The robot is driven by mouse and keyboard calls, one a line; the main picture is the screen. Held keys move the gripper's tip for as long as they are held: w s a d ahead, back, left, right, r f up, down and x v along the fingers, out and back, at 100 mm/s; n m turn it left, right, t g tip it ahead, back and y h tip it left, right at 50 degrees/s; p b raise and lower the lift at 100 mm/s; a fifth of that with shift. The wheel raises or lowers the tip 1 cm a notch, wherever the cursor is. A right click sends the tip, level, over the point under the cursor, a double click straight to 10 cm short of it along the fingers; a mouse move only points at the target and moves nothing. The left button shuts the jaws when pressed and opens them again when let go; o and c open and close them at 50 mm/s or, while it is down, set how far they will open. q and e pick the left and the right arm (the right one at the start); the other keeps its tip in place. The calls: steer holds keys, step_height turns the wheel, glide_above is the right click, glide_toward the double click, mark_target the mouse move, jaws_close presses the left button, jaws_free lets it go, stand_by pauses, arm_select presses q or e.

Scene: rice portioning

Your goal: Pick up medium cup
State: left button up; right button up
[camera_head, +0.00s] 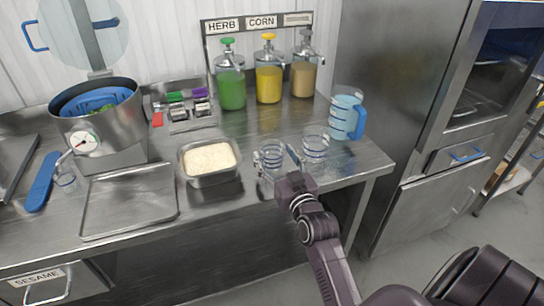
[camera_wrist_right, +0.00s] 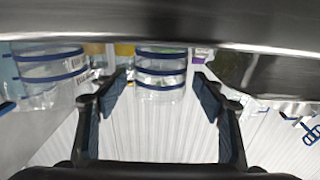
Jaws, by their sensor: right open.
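The medium cup (camera_head: 271,155), clear with blue bands, stands upright near the front edge of the steel table. It also shows in the wrist view (camera_wrist_right: 160,68), upside down in that picture. My right gripper (camera_head: 277,163) is open at the cup, with one finger on each side of it. In the wrist view the fingers (camera_wrist_right: 160,88) are spread with visible gaps to the cup, so they do not appear to grip it. A larger clear cup (camera_head: 315,145) with blue bands stands just to the right. My left gripper is not in view.
A steel pan of rice (camera_head: 210,160) stands left of the gripper. A blue-handled pitcher (camera_head: 345,116) stands behind the larger cup. A small cup (camera_head: 65,178) and an empty tray (camera_head: 130,200) are further left. Sauce dispensers (camera_head: 268,82) stand at the back.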

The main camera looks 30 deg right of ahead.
steer(key=shift+x, duration=1.2)
steer(key=c, duration=1.1)
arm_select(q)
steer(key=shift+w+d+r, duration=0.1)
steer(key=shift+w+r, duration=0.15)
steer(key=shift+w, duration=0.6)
arm_select(e)
steer(key=shift+c, duration=0.2)
